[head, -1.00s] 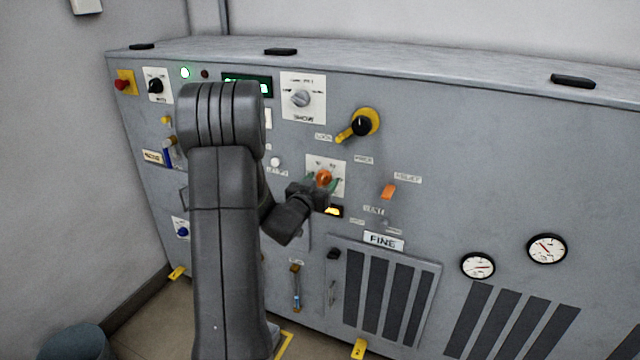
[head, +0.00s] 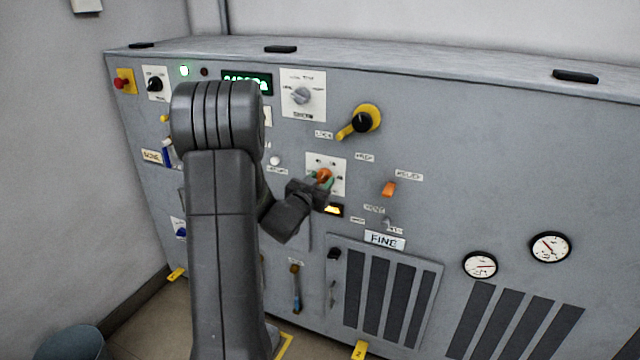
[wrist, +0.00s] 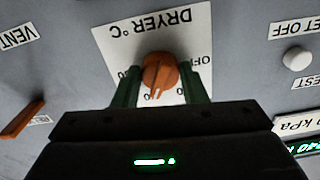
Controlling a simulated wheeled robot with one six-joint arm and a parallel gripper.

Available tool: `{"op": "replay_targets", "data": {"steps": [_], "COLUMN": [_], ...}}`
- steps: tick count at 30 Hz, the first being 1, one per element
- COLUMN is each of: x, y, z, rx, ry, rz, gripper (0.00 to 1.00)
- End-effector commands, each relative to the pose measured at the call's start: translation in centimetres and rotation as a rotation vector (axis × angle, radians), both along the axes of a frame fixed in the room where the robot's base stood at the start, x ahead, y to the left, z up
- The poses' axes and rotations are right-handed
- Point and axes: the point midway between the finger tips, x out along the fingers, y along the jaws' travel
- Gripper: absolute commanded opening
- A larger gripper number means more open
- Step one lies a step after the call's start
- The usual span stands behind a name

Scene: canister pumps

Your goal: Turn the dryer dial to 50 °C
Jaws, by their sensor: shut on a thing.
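The dryer dial (head: 324,174) is an orange knob on a white plate (head: 340,163) in the middle of the grey panel. In the wrist view the dial (wrist: 160,70) shows upside down, under the words "DRYER °C". Its dark pointer line points down and slightly left there, away from the partly visible "OFF" at its right. The numbers are partly hidden, so I cannot read the setting. My gripper (head: 321,181) is at the dial, with its green fingers (wrist: 160,88) on either side of it, shut on it.
A white button (wrist: 297,58) shows beside the dial in the wrist view.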

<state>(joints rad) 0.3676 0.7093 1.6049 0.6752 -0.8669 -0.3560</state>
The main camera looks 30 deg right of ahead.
Motion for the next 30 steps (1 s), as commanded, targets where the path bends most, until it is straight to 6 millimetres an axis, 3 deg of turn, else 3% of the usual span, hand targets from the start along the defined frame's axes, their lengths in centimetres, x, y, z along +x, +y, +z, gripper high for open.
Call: {"op": "replay_targets", "data": {"steps": [1,3,4,16,30], "x": [0.0,0.0,0.0,-0.6,-7.0], "y": [0.0,0.0,0.0,0.8,8.3], "z": [0.0,0.0,0.0,0.0,0.0], "rx": [0.0,0.0,0.0,0.0,0.0], "ry": [0.0,0.0,0.0,0.001,0.001], "rz": [0.0,0.0,0.0,0.001,0.004], "gripper": [0.44,0.58,0.6,0.6,0.6]}}
